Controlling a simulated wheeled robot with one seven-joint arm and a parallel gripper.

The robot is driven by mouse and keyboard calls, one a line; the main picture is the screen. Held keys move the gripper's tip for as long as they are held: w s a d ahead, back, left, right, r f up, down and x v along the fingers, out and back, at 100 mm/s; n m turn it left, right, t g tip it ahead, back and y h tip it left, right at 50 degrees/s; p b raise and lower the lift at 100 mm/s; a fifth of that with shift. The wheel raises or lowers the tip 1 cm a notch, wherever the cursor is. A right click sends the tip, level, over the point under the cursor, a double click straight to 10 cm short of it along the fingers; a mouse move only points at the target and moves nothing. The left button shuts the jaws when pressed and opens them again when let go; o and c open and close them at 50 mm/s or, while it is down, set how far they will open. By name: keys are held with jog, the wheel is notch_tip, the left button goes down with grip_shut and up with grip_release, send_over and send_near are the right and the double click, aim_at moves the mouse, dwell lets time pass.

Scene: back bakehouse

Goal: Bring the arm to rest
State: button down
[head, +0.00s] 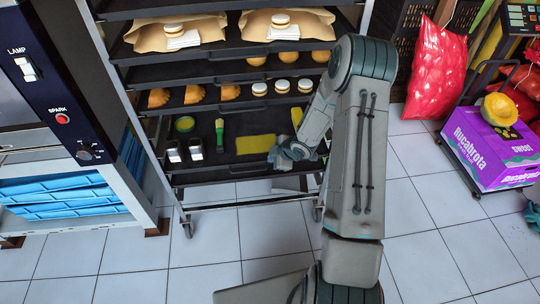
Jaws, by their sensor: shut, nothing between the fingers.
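My arm reaches up from the bottom middle of the head view and bends down toward the rack (176,107). My gripper (279,160) is at the right part of the rack's lower tray, near a yellow cloth (256,144). The gripper is small here and partly hidden by its own wrist; I see nothing held in it.
Pastries fill the trays above. An oven (60,90) stands left. A purple box (486,150) sits on a trolley at right. The tiled floor (440,245) is clear at front right.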

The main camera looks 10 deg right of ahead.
jog(key=shift+p+v, duration=0.45)
jog(key=shift+v, duration=0.6)
jog(key=s+d+r+m+h+p, duration=0.2)
jog(key=s+r+m+h+p, duration=0.15)
jog(key=r, duration=0.85)
jog(key=s+d+r+m+h+p, duration=0.2)
jog(key=s+r+m, duration=0.15)
jog(key=r, duration=0.85)
jog(key=s+a+r+m+g+p, duration=0.1)
jog(key=s+a+r+m+p, duration=0.1)
jog(key=s+r, duration=0.6)
jog(key=s+a+r+m+g+y+p, duration=0.1)
jog(key=s+a+r+m, duration=0.4)
jog(key=s, duration=0.8)
notch_tip(320, 180, up, 3)
jog(key=shift+s+a+m+g+p, duration=0.2)
jog(key=shift+a+m+g+p, duration=0.15)
jog(key=shift+m+g+p, duration=0.45)
jog(key=shift+y, duration=0.25)
